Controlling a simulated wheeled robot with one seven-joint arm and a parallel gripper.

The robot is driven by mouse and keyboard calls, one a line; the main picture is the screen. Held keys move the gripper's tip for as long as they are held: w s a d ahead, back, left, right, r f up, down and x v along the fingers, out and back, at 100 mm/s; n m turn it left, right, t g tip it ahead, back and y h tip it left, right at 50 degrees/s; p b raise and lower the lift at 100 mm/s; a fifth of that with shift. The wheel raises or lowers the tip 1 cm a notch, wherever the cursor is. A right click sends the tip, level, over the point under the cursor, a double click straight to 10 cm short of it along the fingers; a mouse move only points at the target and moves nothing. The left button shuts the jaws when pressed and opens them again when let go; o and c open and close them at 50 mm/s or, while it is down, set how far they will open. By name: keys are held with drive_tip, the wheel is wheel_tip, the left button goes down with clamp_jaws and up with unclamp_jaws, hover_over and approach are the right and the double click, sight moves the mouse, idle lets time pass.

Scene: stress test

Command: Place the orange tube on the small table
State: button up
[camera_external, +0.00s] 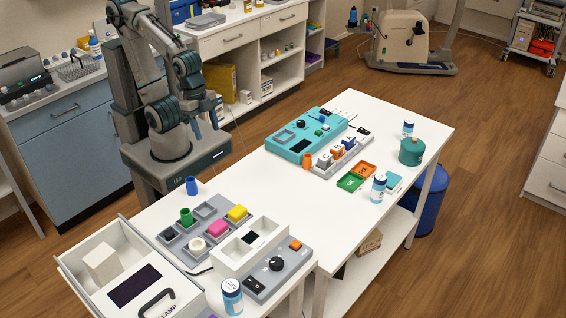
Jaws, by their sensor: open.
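A small orange tube (307,160) stands upright on the long white table (400,115), at the left end of the grey rack and in front of the teal device. My gripper (205,128) hangs to the left of the tube, above the table's back edge, with its fingers apart and nothing visible between them. It is well clear of the tube. A second white surface (315,254) adjoins in the foreground; I cannot tell for certain whether it is the small table.
The teal device (306,135) stands behind the rack (342,158). A green pot (411,151) stands right. White table space (245,180) is clear in the middle.

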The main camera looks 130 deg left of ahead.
drive_tip(key=w+a+r+n, duration=0.1)
drive_tip(key=w+a+r, duration=0.1)
drive_tip(key=w+a, duration=0.35)
drive_tip(key=n+g, duration=0.3)
drive_tip(key=n, duration=0.1)
hover_over(307, 162)
drive_tip(key=a, duration=0.2)
wheel_tip(307, 162, down, 7)
drive_tip(key=f, duration=1.3)
drive_tip(key=shift+s+d+f+p, duration=0.2)
drive_tip(key=shift+s+d+p, duration=0.15)
drive_tip(key=shift+s+p, duration=0.05)
drive_tip(key=c, duration=1.1)
drive_tip(key=shift+c, duration=0.2)
drive_tip(key=shift+r, duration=0.1)
